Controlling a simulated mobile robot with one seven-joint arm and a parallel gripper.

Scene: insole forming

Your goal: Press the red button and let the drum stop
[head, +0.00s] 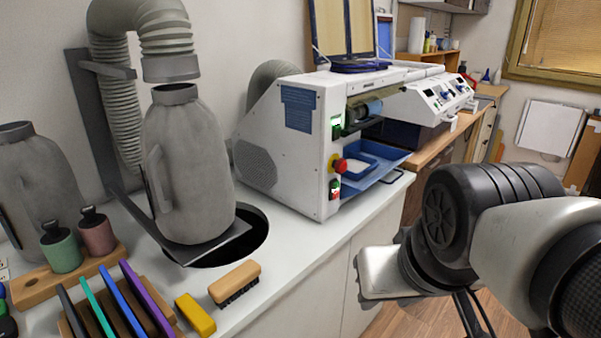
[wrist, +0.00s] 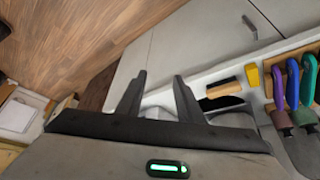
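The red button (head: 340,166) sits on a yellow collar on the front of a white machine (head: 292,150) in the head view. A grey-blue drum (head: 367,109) shows in the machine's upper opening; I cannot tell whether it turns. My gripper (wrist: 158,85) is open in the wrist view, with two dark fingers apart and nothing between them. In the head view my arm is at the right, in front of the counter, with its end well apart from the button. The fingers do not show clearly there. The button does not show in the wrist view.
A green-lit switch (head: 336,126) is above the button. A blue tray (head: 372,165) juts from the machine's front. A grey jug-shaped vessel (head: 188,165) stands left, by a dark round opening. A brush (head: 235,284), a yellow block (head: 195,314) and racked tools line the near counter.

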